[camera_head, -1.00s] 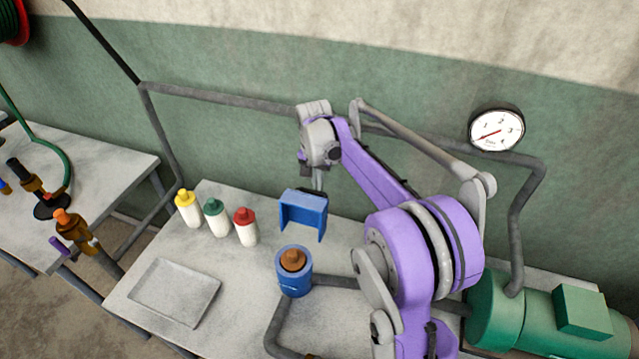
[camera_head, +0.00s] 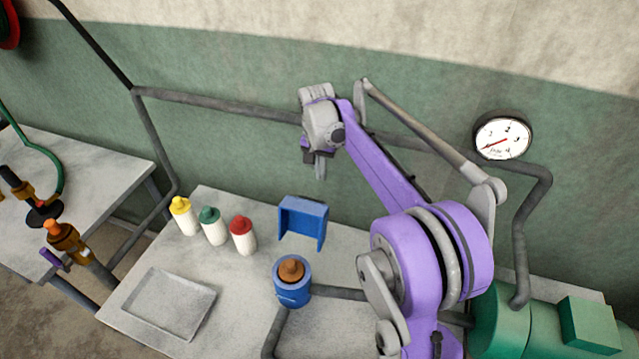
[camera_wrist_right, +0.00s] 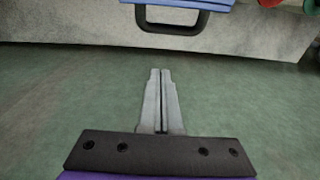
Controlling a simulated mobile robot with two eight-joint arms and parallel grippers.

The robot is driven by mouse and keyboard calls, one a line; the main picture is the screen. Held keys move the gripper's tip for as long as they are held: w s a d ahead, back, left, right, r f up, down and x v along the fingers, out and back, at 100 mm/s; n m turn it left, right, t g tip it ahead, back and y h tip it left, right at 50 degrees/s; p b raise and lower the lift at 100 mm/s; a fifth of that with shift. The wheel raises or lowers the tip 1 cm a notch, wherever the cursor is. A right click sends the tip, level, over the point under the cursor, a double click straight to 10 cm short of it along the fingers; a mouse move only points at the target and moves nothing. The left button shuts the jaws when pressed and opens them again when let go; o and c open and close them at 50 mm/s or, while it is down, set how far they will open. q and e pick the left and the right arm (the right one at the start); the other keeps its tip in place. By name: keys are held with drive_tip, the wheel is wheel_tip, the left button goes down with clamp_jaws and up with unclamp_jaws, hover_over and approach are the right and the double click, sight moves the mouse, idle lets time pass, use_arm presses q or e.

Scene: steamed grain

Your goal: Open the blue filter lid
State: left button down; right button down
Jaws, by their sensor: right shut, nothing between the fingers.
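My left gripper is not in view.
White bottles with yellow (camera_head: 180,204), green (camera_head: 210,215) and red (camera_head: 241,222) caps stand left of the lid. An empty grey tray (camera_head: 157,302) lies at front left. Grey pipes (camera_head: 215,103) run along the wall, below a gauge (camera_head: 503,136). A green motor (camera_head: 497,320) is at right.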

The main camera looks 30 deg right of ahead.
wheel_tip(320, 180, up, 6)
drive_tip(key=s+a+n, duration=0.1)
drive_tip(key=s+a, duration=0.1)
drive_tip(key=s+a+n+t, duration=0.1)
drive_tip(key=s+a, duration=0.1)
drive_tip(key=s, duration=0.1)
drive_tip(key=s+a, duration=0.2)
drive_tip(key=shift+s+a+f+n, duration=0.2)
drive_tip(key=shift+a+f+n, duration=0.05)
drive_tip(key=shift+f+n, duration=0.15)
drive_tip(key=s+a+f+n+t, duration=0.2)
drive_tip(key=s+a+f+n, duration=0.1)
drive_tip(key=s, duration=0.6)
drive_tip(key=s+a+f+n+t+y, duration=0.1)
drive_tip(key=s+a+f+n, duration=0.3)
drive_tip(key=s, duration=0.5)
wheel_tip(320, 180, down, 3)
drive_tip(key=shift+s+a+f+t, duration=0.2)
drive_tip(key=shift+s+a+t, duration=0.15)
drive_tip(key=shift+a, duration=0.7)
drive_tip(key=c, duration=1.4)
unclamp_jaws()
drive_tip(key=shift+s+a+f, duration=0.1)
drive_tip(key=shift+s+f, duration=0.1)
drive_tip(key=shift+f, duration=0.05)
drive_tip(key=o, duration=0.5)
drive_tip(key=shift+f, duration=0.1)
drive_tip(key=shift+o, duration=0.3)
